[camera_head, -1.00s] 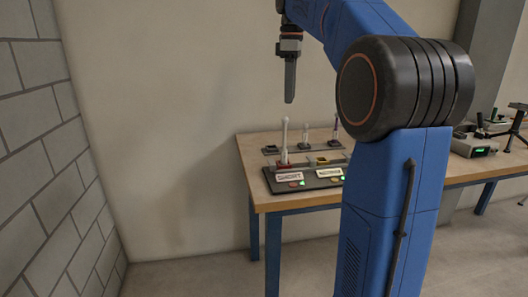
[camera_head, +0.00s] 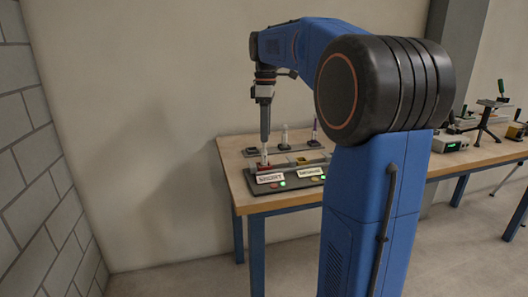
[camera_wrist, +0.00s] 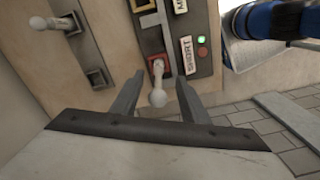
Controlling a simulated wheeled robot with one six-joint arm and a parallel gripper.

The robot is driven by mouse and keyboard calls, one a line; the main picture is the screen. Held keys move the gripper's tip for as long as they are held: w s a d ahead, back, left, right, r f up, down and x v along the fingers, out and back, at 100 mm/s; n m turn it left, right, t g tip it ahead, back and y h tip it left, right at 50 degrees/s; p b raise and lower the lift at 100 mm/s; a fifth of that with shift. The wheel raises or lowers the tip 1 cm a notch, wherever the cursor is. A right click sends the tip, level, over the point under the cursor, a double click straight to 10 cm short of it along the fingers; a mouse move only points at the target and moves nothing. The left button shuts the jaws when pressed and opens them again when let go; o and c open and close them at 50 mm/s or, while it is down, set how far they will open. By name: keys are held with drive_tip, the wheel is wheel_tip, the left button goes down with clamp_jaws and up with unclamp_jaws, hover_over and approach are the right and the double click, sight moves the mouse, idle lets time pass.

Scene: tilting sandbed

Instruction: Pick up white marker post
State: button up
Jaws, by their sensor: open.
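A white marker post (camera_wrist: 158,97) with a rounded top stands in a red socket (camera_wrist: 158,64) by the "SHORT" label. In the wrist view it lies between the two fingers of my gripper (camera_wrist: 160,82), with a gap on each side. In the head view my gripper (camera_head: 265,128) points straight down over the red socket (camera_head: 263,163) and hides most of this post. My gripper is open. A second, shorter white post (camera_head: 284,136) stands on the rear strip, and it also shows in the wrist view (camera_wrist: 52,23).
A dark panel (camera_head: 262,187) with labels and lit buttons sits at the near edge of the wooden table (camera_head: 236,172). A purple-topped post (camera_head: 315,130) stands on the rear strip. Instruments (camera_head: 449,143) stand farther right. A brick wall (camera_head: 30,160) is at left.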

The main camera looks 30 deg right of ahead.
sight(264, 150)
drive_tip(key=shift+w+a+f, duration=0.1)
drive_tip(key=shift+w+f, duration=0.05)
drive_tip(key=shift+f, duration=1.15)
drive_tip(key=shift+w+f, duration=0.1)
drive_tip(key=shift+f, duration=1.2)
drive_tip(key=shift+c, duration=0.6)
clamp_jaws()
